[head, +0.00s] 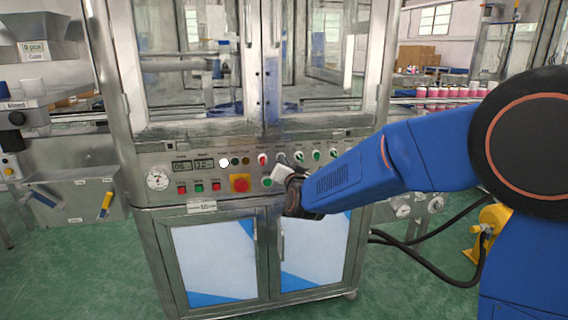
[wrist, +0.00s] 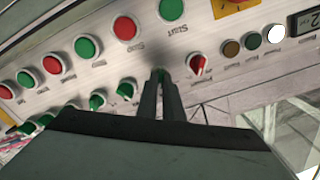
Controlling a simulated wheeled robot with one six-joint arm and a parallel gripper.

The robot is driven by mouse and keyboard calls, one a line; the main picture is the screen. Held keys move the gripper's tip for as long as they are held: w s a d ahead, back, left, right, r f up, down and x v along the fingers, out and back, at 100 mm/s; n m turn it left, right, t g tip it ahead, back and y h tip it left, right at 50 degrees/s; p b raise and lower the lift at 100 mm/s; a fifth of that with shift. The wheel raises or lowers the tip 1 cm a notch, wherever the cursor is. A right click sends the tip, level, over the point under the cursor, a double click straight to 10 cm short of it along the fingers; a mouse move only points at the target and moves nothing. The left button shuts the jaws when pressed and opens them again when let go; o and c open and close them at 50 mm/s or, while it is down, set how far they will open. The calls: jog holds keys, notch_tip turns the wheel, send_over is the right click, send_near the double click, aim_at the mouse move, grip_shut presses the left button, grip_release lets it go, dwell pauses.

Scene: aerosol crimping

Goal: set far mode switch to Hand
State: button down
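The control panel carries a row of rotary switches. In the wrist view, where the panel is upside down, a red switch (wrist: 198,66) is just right of my fingers, and a green switch (wrist: 125,90) and another green switch (wrist: 97,101) are to their left. My gripper (wrist: 160,76) is at the switch between the red and green ones. Its two fingers are close together on that switch, which they mostly hide; a bit of green shows at the tips. In the head view the red switch (head: 262,158) shows left of my gripper (head: 281,173).
Red and green push buttons (wrist: 126,28) sit close to the switch row. Indicator lamps (wrist: 276,35) and a yellow-backed stop button (head: 240,183) are on the same panel. Glass doors (head: 200,70) are above the panel and cabinet doors (head: 215,262) below.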

dwell(0.4)
jog(key=n, duration=1.1)
jog(key=shift+a+n, duration=0.1)
jog(key=shift+n, duration=0.3)
dwell(0.4)
jog(key=c, duration=1.9)
grip_release()
jog(key=shift+s, duration=0.15)
